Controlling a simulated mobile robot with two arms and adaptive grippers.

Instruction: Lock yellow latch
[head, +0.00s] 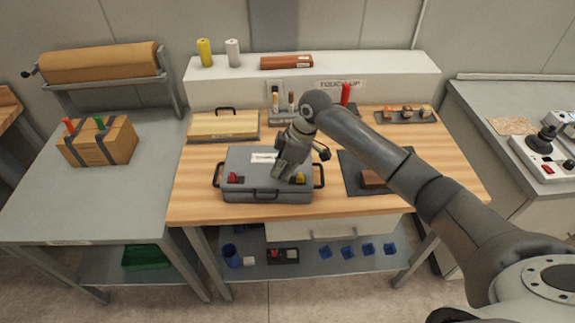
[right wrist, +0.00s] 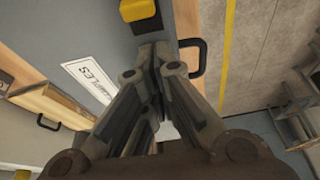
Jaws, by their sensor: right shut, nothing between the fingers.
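A grey case (head: 262,193) lies closed on the wooden workbench in the head view. Its yellow latch (head: 300,177) is near the front right of the lid, and a red latch (head: 232,177) is near the front left. The yellow latch also shows at the top edge of the right wrist view (right wrist: 138,10), partly cut off. I cannot tell whether it is locked. My right gripper (head: 283,175) is shut and empty over the lid, just left of the yellow latch in the head view. Its fingertips (right wrist: 153,52) appear apart from the latch. My left gripper is not in view.
A dark mat (head: 355,181) with a brown block (head: 372,179) lies to the right. Bare bench (head: 440,160) is free farther right.

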